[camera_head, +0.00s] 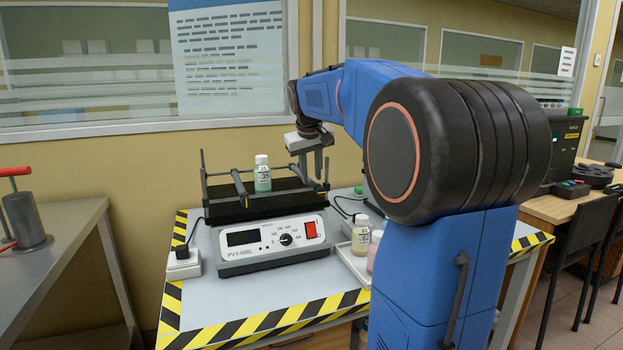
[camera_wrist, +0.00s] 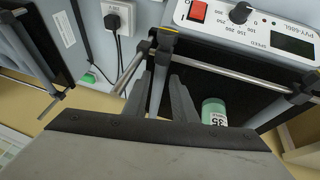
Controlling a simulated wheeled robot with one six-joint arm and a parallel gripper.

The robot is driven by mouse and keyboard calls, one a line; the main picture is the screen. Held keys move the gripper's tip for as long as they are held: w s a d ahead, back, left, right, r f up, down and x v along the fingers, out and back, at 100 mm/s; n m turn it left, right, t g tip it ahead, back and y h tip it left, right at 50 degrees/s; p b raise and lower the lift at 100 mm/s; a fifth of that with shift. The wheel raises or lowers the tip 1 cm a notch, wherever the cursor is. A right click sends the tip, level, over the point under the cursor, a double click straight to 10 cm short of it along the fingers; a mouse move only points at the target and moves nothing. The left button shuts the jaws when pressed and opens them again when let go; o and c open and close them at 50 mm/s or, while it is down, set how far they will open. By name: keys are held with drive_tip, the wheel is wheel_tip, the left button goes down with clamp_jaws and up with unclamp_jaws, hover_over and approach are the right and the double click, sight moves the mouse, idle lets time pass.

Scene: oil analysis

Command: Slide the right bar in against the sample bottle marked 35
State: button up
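The sample bottle marked 35 (camera_head: 262,175), with a white cap and green contents, stands upright on the shaker's dark platform (camera_head: 232,212). In the wrist view the bottle (camera_wrist: 214,112) is partly hidden at its lower end. My gripper (camera_head: 318,180) points down at the shaker's right end, to the right of the bottle and apart from it. In the wrist view my gripper's fingers (camera_wrist: 168,75) reach to the right bar's black-and-yellow end clamp (camera_wrist: 165,42).
The shaker's control box (camera_head: 270,245) faces front. A white plug adapter (camera_head: 183,263) stands left of it. Another bottle (camera_head: 360,235) stands in a white tray (camera_head: 350,262) at the right. The table's front, edged with striped tape (camera_head: 270,320), is clear.

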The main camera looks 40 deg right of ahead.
drive_tip(key=shift+x, duration=0.95)
clamp_jaws()
drive_tip(key=w+a, duration=0.1)
drive_tip(key=a, duration=0.3)
drive_tip(key=w+a, duration=0.1)
drive_tip(key=a, duration=0.3)
drive_tip(key=w+a, duration=0.1)
drive_tip(key=a, duration=0.4)
drive_tip(key=shift+w, duration=0.4)
unclamp_jaws()
drive_tip(key=shift+a+r, duration=0.1)
